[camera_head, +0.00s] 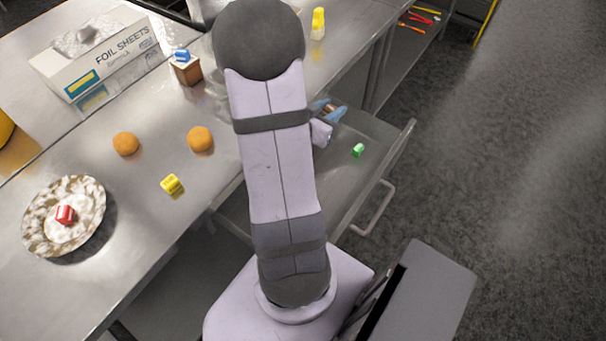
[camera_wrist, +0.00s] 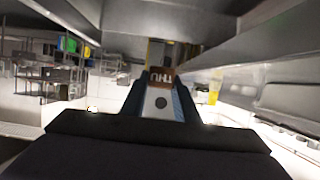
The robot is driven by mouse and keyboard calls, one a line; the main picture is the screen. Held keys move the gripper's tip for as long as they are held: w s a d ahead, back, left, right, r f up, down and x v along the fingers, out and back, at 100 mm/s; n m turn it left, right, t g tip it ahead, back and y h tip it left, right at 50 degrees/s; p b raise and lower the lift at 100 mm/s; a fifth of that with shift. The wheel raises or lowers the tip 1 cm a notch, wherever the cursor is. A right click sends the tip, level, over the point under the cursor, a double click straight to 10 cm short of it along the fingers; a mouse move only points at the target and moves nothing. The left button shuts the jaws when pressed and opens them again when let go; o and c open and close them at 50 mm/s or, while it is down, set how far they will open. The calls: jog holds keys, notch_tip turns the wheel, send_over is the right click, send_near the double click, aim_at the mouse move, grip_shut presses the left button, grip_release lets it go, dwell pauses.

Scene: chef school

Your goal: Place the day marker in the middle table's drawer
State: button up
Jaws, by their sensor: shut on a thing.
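My gripper (camera_head: 328,112) is over the open drawer (camera_head: 345,190) of the middle table, partly hidden behind my arm. In the wrist view, my gripper (camera_wrist: 160,78) is shut on a small brown day marker (camera_wrist: 160,82) lettered "THU", seen upside down between the fingertips. A small green block (camera_head: 358,150) lies in the drawer, to the right of and nearer than the gripper. The drawer's handle (camera_head: 375,208) is on its right front.
On the steel table are a yellow block (camera_head: 172,184), two orange round things (camera_head: 200,139), a plate (camera_head: 88,238) with a red block (camera_head: 65,215), and a foil box (camera_head: 95,55). A blue block (camera_head: 181,55) sits on a brown box (camera_head: 187,72). A yellow item (camera_head: 318,24) stands farther back.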

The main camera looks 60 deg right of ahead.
send_over(326, 157)
notch_tip(326, 157, down, 14)
jog(key=shift+a+r+b, duration=0.1)
jog(key=shift+r+b, duration=0.1)
jog(key=shift+b, duration=0.1)
jog(key=shift+f, duration=0.15)
jog(key=shift+f, duration=2)
jog(key=shift+f, duration=0.1)
jog(key=shift+f, duration=0.15)
jog(key=o, duration=1)
